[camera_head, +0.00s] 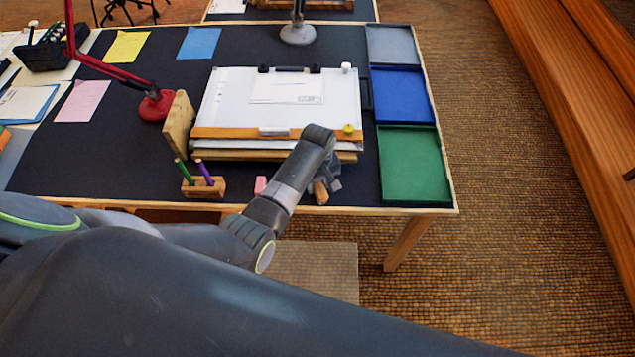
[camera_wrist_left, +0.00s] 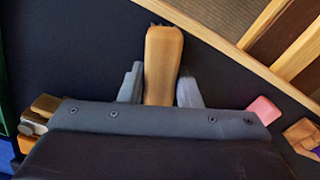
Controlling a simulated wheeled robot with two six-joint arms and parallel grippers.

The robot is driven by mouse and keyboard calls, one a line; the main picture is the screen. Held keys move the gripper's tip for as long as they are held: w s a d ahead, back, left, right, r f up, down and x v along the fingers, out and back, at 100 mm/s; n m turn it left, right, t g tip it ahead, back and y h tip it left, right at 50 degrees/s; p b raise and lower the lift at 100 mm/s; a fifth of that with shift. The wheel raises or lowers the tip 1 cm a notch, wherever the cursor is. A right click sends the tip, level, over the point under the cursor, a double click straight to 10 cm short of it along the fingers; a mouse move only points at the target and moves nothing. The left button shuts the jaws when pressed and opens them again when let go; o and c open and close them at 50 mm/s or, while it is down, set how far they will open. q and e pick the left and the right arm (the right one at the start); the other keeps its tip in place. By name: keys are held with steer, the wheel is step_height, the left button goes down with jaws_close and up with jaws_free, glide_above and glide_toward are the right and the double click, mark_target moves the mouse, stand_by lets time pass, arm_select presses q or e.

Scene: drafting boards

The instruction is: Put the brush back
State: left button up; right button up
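The brush (camera_head: 321,192) shows a wooden body near the table's front edge in the head view, partly hidden by my left gripper (camera_head: 325,180). In the left wrist view the brush (camera_wrist_left: 163,65) lies between the two grey fingers of my left gripper (camera_wrist_left: 161,88). The fingers sit close against both its sides, with hardly any gap, and look shut on it. Its lower end is hidden by the gripper body. Whether it touches the tabletop is unclear. My right gripper is not in view.
A drawing board (camera_head: 225,110) with paper stands behind. To the right are grey (camera_head: 392,45), blue (camera_head: 403,95) and green (camera_head: 413,165) trays. To the left are a wooden pen holder (camera_head: 204,188), a pink eraser (camera_head: 260,185) and a red lamp (camera_head: 155,105). The table's left front is clear.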

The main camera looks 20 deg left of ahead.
mark_target(318, 183)
arm_select(q)
steer(key=o, duration=0.4)
steer(key=shift+c, duration=0.2)
steer(key=shift+r, duration=0.7)
step_height(318, 183, up, 11)
